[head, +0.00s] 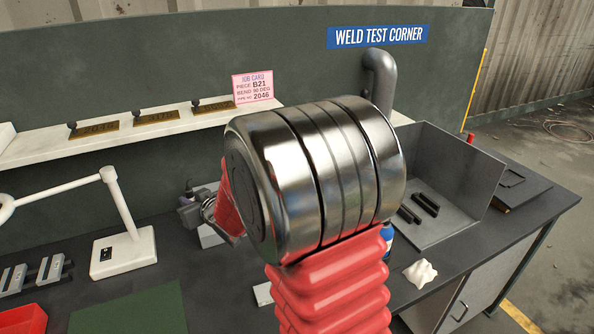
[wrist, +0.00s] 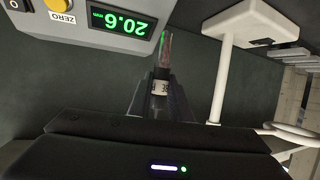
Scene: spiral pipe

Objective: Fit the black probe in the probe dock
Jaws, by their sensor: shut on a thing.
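In the wrist view, my gripper (wrist: 160,86) is shut on a slim piece with a black band, a white label and a pinkish, see-through-looking tip, which I take to be the black probe (wrist: 161,73). Its tip points up the picture, close to the right edge of a grey gauge box (wrist: 125,20). The box has a green readout of 20.6 mm, upside down in this view. I cannot make out the probe dock in either view.
A white lamp (head: 123,250) stands on the dark bench at left; its base (wrist: 265,22) shows in the wrist view. A red tray (head: 22,319) and green mat (head: 130,312) lie in front. A grey bin (head: 450,165), black bars and a crumpled white cloth (head: 420,274) are at right.

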